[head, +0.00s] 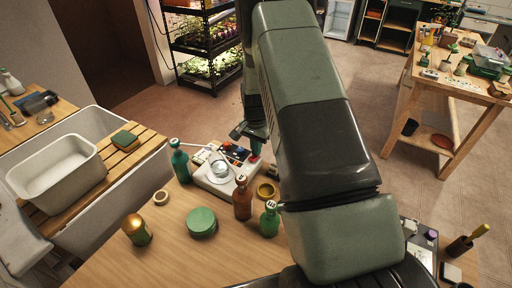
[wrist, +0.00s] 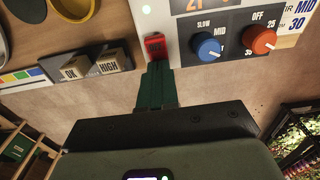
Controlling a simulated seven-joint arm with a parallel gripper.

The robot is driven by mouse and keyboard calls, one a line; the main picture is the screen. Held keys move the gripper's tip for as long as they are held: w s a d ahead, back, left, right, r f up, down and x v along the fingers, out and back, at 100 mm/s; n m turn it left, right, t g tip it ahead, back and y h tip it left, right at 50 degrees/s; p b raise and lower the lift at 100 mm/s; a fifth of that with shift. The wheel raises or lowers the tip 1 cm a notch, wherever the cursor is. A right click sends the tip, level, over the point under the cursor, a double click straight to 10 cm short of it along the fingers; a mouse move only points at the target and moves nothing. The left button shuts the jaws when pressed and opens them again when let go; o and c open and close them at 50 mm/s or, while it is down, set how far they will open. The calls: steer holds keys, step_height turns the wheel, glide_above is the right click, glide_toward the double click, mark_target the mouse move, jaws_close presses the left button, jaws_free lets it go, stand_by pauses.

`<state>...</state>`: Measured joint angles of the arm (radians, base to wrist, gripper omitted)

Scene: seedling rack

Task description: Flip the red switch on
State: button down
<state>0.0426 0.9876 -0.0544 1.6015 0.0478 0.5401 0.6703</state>
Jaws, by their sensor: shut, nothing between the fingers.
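The red switch (wrist: 154,47) sits near the lower left corner of a pale control panel (wrist: 190,65) in the wrist view. My gripper (wrist: 156,68) has its green fingers shut together and empty. Their tips are right at the switch's near edge; I cannot tell whether they touch. I cannot tell which way the switch is set. In the head view my gripper (head: 254,146) points down at the right end of the white control unit (head: 213,187), and my arm hides part of the area.
A blue knob (wrist: 206,46) and an orange knob (wrist: 259,40) are right of the switch. Wooden blocks marked OK (wrist: 75,69) and HIGH (wrist: 112,62) lie left of it. A brown bottle (head: 242,198) and green bottles (head: 180,163) stand around the unit.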

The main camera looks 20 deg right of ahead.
steer(key=shift+w+d+f, duration=0.15)
steer(key=shift+d+f, duration=0.2)
steer(key=shift+f, duration=0.05)
steer(key=shift+s+a, duration=0.55)
steer(key=shift+r, duration=0.15)
step_height(320, 180, up, 24)
steer(key=s+n+t, duration=0.1)
steer(key=s+n, duration=0.1)
steer(key=s+a+r+n+t, duration=0.2)
steer(key=s+r, duration=0.5)
steer(key=s, duration=0.2)
steer(key=s+a+r+n+t, duration=0.1)
steer(key=s+a+r+n, duration=0.1)
steer(key=s+r, duration=0.65)
steer(key=s+n+t, duration=0.1)
steer(key=s+n, duration=0.2)
steer(key=s, duration=0.9)
steer(key=shift+s+a+f+n, duration=0.25)
steer(key=shift+a+f+n, duration=0.1)
steer(key=shift+f, duration=0.1)
